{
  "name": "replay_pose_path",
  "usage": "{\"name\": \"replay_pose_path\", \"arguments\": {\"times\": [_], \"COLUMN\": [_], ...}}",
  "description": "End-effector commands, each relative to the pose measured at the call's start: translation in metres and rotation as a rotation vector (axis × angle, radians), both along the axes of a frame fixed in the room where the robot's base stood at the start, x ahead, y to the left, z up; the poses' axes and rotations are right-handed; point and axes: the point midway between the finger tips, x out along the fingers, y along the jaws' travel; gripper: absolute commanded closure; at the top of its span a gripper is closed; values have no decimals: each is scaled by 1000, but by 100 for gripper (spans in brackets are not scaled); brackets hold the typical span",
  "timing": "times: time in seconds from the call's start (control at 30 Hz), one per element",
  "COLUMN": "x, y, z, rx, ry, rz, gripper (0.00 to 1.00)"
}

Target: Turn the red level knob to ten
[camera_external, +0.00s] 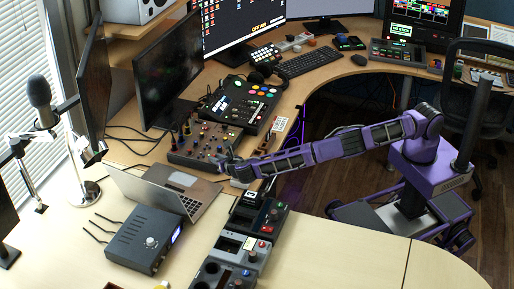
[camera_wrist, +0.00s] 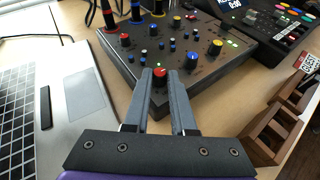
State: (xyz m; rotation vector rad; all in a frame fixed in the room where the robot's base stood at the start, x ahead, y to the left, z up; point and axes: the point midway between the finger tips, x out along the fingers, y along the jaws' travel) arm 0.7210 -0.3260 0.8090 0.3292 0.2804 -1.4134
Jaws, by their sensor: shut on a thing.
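The red level knob (camera_wrist: 160,73) sits on the near corner of a dark control panel (camera_wrist: 205,75) in the wrist view. My gripper (camera_wrist: 160,82) reaches over the panel's near edge, with one finger on each side of the knob, shut on it. The knob's red top shows between the fingertips; its sides are hidden. Its pointer and scale are too small to read. In the external view my gripper (camera_external: 229,172) is at the front of the same panel (camera_external: 197,145), and the red knob cannot be made out there.
A laptop (camera_wrist: 75,95) lies close on the left of my gripper. Other knobs in yellow, blue and red (camera_wrist: 193,56) stand near on the panel. A larger console (camera_external: 240,102) is behind. Wooden brackets (camera_wrist: 275,122) are at the right. A row of small dark units (camera_external: 240,240) stands in front.

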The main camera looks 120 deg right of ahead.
Motion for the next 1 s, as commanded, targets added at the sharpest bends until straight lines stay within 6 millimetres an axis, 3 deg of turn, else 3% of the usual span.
{"name": "replay_pose_path", "arguments": {"times": [0.57, 0.6, 0.73, 1.0], "x": [1, 1, 1, 0], "y": [-1, -1, -1, 0], "z": [1, 1, 1, 0], "rx": [-2, -2, -2, -1], "ry": [-1, -1, -1, 0], "rz": [-18, -18, -18, -18], "gripper": [100, 73, 49, 46]}}
